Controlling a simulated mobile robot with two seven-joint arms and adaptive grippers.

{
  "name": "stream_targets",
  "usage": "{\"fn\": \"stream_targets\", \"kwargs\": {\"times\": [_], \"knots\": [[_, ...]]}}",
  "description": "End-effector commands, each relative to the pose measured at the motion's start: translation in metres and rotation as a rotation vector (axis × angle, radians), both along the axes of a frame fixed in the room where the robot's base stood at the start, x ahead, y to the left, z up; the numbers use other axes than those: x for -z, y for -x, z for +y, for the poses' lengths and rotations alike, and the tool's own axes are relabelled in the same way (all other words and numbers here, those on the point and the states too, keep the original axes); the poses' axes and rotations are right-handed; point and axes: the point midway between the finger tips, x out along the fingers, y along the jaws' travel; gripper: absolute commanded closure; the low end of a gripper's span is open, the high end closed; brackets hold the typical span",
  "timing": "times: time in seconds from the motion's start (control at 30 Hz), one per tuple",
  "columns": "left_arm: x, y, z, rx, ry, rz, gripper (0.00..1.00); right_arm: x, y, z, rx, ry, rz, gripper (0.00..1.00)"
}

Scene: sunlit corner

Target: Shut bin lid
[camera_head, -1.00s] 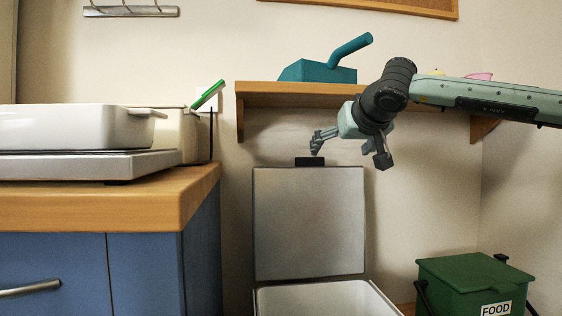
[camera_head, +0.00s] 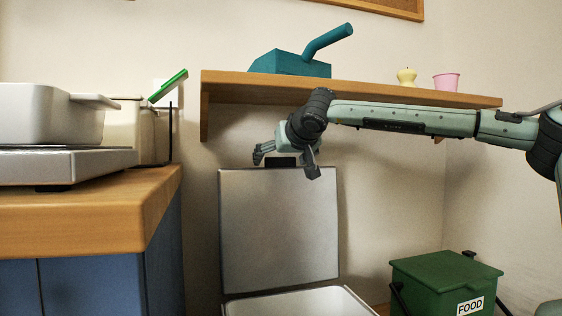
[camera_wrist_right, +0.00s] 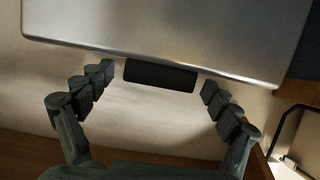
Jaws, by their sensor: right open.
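The bin lid (camera_head: 278,230) is a grey metal panel. It stands upright, open, against the wall behind the pale bin (camera_head: 300,302), whose rim shows at the bottom of the head view. A black tab (camera_head: 281,162) sits on the lid's top edge. My right gripper (camera_head: 286,166) is open at that top edge, its fingers on either side of the tab. In the right wrist view the lid (camera_wrist_right: 170,35) fills the top and the black tab (camera_wrist_right: 160,75) lies between the open fingers (camera_wrist_right: 158,82), with a gap on each side. My left gripper is not seen.
A wooden shelf (camera_head: 380,93) above my right arm holds a teal dustpan-like object (camera_head: 290,64), a yellow item (camera_head: 406,77) and a pink cup (camera_head: 446,81). A counter (camera_head: 80,212) stands left. A green food bin (camera_head: 440,281) stands right.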

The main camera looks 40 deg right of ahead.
Motion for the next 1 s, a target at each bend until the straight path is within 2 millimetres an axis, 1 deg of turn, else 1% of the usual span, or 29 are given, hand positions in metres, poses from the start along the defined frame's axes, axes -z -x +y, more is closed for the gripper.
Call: {"fn": "stream_targets", "kwargs": {"times": [0.23, 0.27, 0.83, 1.0], "knots": [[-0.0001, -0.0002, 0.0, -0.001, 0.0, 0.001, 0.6, -0.0002, -0.001, -0.0006, 0.0, 0.0, -0.001, 0.1], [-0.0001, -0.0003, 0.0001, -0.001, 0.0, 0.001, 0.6, -0.0002, -0.001, -0.0006, 0.0, 0.0, -0.001, 0.13], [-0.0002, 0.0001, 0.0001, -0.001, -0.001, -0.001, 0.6, -0.0001, -0.0009, -0.0003, 0.0, 0.0, -0.001, 0.84], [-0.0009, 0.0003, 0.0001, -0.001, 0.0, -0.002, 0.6, -0.0004, -0.0009, -0.0013, -0.001, -0.001, -0.001, 0.84]]}}
